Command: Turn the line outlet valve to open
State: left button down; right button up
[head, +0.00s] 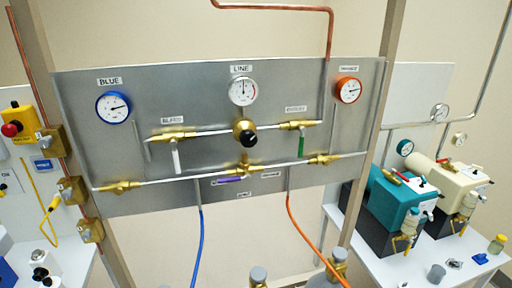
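A grey metal panel (85,150) faces me with brass fittings and silver pipes. A round white gauge (242,91) labelled LINE sits at its top middle, above a black regulator knob (247,136). Three lever handles show: a white one (177,160) hanging down at the left, a green one (301,146) hanging down at the right, and a purple one (231,180) lying roughly level below the lower middle brass fitting (246,168). Small labels near the purple handle are too small to read, so I cannot tell for certain which lever is the line outlet valve. Neither gripper shows.
A blue gauge (113,107) and an orange gauge (348,90) flank the panel. A blue hose (199,235) and an orange hose (304,235) hang below it. Brass cylinder tops (339,264) stand at the bottom. A white table (375,262) with teal and cream pumps stands right.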

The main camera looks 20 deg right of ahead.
aim_at(302, 129)
jog(key=k, duration=0.5)
jog(key=z, duration=2.3)
jog(key=i, duration=2.6)
jog(key=u, duration=2.9)
